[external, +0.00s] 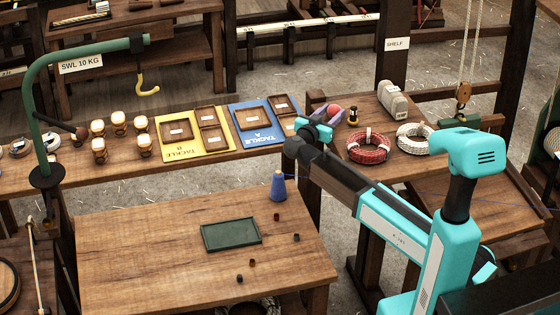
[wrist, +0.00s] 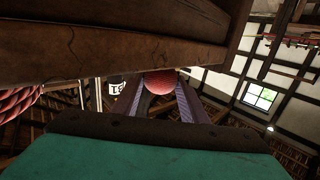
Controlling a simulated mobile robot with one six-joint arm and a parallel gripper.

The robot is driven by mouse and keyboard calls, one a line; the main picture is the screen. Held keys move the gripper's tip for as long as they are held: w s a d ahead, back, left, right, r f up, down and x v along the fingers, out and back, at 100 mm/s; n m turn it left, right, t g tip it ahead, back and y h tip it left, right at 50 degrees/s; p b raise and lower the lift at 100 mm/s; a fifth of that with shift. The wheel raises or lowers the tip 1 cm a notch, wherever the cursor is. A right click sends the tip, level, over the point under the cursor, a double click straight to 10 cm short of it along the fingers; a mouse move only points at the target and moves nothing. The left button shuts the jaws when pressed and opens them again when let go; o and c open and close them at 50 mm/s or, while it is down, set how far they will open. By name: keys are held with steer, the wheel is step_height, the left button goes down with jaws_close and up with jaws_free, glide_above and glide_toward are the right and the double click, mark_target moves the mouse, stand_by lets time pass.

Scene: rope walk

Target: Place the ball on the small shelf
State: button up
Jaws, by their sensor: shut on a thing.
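The red ball (external: 334,109) is held between the purple fingers of my gripper (external: 322,107). The ball appears at the left end of this shelf in the external view. I cannot tell whether it touches the wood. In the wrist view a thick wooden edge (wrist: 110,45) is close to the fingers.
On the shelf are a small lantern (external: 353,116), a red rope coil (external: 368,147), a white rope coil (external: 414,138) and a grey labelled object (external: 392,100). A blue tackle board (external: 262,139) with trays lies left of my gripper. Bare wood shows behind the lantern.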

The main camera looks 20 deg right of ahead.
steer(key=shift+f, duration=0.2)
steer(key=shift+f, duration=0.15)
steer(key=o, duration=1)
steer(key=b+v, duration=0.4)
steer(key=v, duration=0.8)
stand_by(0.4)
